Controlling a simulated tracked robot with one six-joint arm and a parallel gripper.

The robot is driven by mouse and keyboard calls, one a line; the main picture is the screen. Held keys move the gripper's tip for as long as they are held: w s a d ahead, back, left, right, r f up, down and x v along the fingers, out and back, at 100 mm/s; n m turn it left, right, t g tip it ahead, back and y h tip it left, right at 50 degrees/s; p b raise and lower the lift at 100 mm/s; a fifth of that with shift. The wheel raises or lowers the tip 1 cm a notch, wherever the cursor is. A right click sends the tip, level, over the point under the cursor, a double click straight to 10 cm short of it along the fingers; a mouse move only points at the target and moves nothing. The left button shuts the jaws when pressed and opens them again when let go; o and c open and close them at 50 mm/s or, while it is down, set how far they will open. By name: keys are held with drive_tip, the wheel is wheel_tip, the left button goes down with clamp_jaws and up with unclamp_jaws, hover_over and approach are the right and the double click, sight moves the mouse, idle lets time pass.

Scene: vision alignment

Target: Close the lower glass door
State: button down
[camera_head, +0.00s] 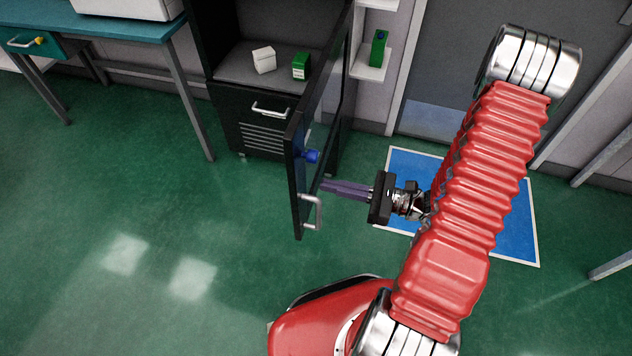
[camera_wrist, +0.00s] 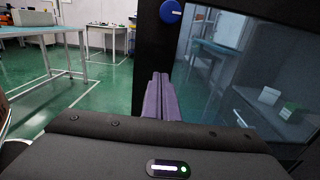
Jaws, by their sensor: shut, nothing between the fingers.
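The lower glass door (camera_head: 297,190) of the dark cabinet stands wide open, swung out toward me. It has a black frame, a metal handle (camera_head: 312,212) and a blue round knob (camera_head: 311,156). In the wrist view its black frame (camera_wrist: 150,50), glass pane (camera_wrist: 215,55) and blue knob (camera_wrist: 170,11) are close ahead. My gripper (camera_head: 324,186) has purple fingers held together and empty. It is right of the door, pointing at the frame near the handle and knob. In the wrist view the fingertips (camera_wrist: 160,76) overlap the door frame. I cannot tell whether they touch it.
The cabinet shelf (camera_head: 235,68) holds a white box (camera_head: 264,60) and a green box (camera_head: 301,66), above a drawer (camera_head: 262,115). A teal workbench (camera_head: 110,27) stands at left. Green floor is clear left of the door. A blue mat (camera_head: 510,225) lies behind my arm.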

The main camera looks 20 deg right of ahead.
sight(303, 180)
drive_tip(key=shift+x, duration=2.1)
drive_tip(key=shift+a, duration=0.15)
